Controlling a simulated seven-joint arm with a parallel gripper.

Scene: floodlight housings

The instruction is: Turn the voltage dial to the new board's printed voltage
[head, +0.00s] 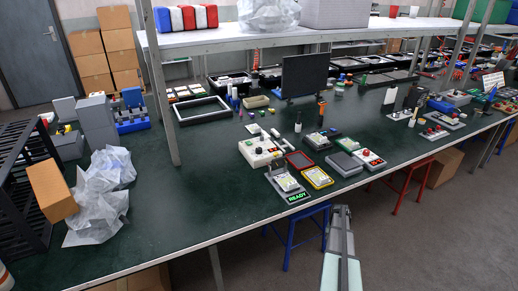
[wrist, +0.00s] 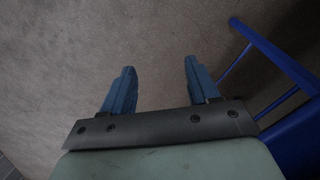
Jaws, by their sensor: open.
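A white control box (head: 260,150) with red parts and a dark knob-like part on top stands on the bench near its front edge. A second light box with red parts (head: 369,160) stands to its right. The dial's setting is too small to read. A grey fixture (head: 285,182) holding a pale board sits in front of the first box, by a green READY sign (head: 299,197). A yellow-framed tray (head: 318,177) holds another pale piece. Any printed voltage is unreadable. My gripper (wrist: 160,70) is open and empty, above the floor, away from the bench things.
The dark green bench (head: 190,215) has free room at left front. Crumpled clear plastic (head: 100,190) and a cardboard box (head: 52,190) lie at far left. A red-framed tray (head: 299,160) and grey box (head: 343,163) crowd the work area. A blue stool (head: 287,240) stands below; its frame shows in the wrist view (wrist: 275,55).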

